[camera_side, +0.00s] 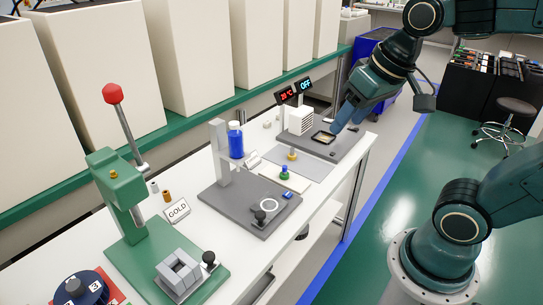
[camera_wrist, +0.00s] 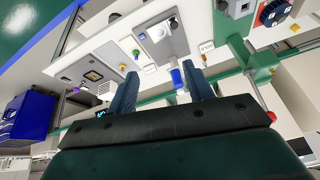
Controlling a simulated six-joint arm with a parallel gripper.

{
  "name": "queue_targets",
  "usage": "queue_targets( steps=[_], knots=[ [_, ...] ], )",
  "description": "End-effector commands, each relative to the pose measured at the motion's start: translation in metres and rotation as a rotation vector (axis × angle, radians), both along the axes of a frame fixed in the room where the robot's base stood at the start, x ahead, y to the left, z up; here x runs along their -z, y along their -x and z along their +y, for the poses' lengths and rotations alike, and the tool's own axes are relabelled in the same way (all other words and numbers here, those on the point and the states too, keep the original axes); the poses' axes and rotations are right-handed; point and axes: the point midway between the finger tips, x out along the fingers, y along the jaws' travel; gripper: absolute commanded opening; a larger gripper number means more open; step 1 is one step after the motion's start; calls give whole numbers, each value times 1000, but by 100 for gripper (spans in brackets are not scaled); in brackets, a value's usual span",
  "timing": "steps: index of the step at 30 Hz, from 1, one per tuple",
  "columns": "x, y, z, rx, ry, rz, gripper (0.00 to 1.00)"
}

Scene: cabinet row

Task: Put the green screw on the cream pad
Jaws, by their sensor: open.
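My gripper (camera_side: 346,115) is open and empty, above the far end of the bench near that square. Its fingers (camera_wrist: 160,72) stand apart in the wrist view.
A yellow-brass piece (camera_side: 292,154) stands on the grey mat beside the screw. A grey stand with a blue bottle (camera_side: 236,140), a green lever press (camera_side: 125,195) and a white ribbed block (camera_side: 300,121) rise from the bench. Tall cream cabinets (camera_side: 185,50) line the back.

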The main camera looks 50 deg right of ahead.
Motion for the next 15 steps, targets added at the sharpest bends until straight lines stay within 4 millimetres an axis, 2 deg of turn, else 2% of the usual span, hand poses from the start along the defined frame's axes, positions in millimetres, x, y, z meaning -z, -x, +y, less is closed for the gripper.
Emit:
queue_targets(
  steps=[1, 6, 15],
  knots=[
    [1, 11, 3, -38, 13, -16, 51],
    [7, 35, 9, -141, 51, -49, 51],
    [12, 49, 12, -200, 75, -66, 51]
  ],
)
